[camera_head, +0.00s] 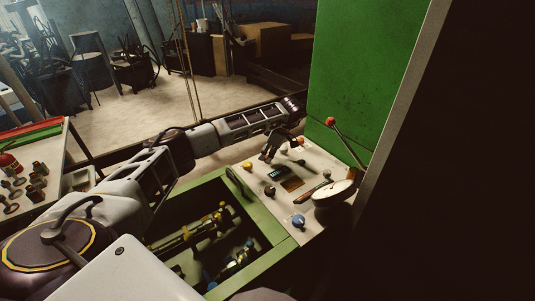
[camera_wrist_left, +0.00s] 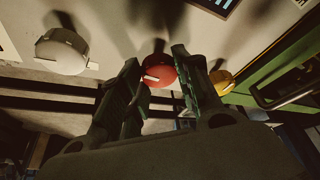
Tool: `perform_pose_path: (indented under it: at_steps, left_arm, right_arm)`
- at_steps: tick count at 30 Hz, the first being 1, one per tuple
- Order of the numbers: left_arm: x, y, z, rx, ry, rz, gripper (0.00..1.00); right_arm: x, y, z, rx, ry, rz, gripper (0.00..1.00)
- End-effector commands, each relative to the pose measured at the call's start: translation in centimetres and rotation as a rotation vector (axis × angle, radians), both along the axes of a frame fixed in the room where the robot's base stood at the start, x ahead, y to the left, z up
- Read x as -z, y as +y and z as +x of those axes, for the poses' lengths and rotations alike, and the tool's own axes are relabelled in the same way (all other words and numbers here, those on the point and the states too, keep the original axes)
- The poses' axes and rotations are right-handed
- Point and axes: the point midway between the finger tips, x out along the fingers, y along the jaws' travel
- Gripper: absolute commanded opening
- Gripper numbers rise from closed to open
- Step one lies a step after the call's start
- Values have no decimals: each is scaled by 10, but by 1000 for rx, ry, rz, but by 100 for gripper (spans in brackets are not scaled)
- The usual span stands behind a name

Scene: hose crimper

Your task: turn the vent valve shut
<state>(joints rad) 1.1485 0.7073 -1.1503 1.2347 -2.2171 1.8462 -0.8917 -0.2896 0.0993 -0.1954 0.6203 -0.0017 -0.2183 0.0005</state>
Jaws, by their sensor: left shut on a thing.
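My left gripper (camera_head: 268,157) reaches down to the pale control panel (camera_head: 315,229) of the green machine. In the left wrist view its two fingers (camera_wrist_left: 160,80) stand on either side of a round red knob (camera_wrist_left: 159,70) with a pale pointer mark, and it is shut on this knob. The fingers hide the red knob in the head view. A yellow knob (camera_head: 247,166) sits beside it on the panel and shows in the wrist view too (camera_wrist_left: 222,82). A white knob (camera_wrist_left: 62,51) is on the other side. No label names the vent valve. My right gripper is out of view.
A lever with a red ball (camera_head: 331,121) rises beside a white disc (camera_head: 334,192). A blue knob (camera_head: 298,220) and a small display (camera_head: 278,173) are on the panel. An open green bay (camera_head: 238,181) with fittings lies in front. A table with fittings (camera_head: 60,160) stands left.

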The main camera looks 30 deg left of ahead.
Motion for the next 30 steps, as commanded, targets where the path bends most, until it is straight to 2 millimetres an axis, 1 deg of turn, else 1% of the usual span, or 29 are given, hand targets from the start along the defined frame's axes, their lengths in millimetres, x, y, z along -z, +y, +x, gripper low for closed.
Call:
perform_pose_path:
  at_steps: [3, 9, 18, 23, 24, 28, 30]
  left_arm:
    - [-1, 1, 1, -64, -2, 0, 9]
    - [-1, 1, 1, -126, -2, -1, 9]
    - [0, 1, 1, -144, -1, -1, 9]
    - [0, 0, 1, -142, -2, 0, 9]
    - [0, 0, 1, -142, -2, 0, 37]
    - [0, 0, 1, -141, -2, -1, 53]
    - [0, 0, 1, -141, -2, -1, 54]
  right_arm:
    - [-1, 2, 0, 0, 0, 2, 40]
    - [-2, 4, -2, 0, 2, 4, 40]
    - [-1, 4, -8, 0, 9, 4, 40]
    - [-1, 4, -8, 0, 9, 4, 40]
    - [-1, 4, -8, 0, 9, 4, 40]
    - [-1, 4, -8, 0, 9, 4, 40]
    - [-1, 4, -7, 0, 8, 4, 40]
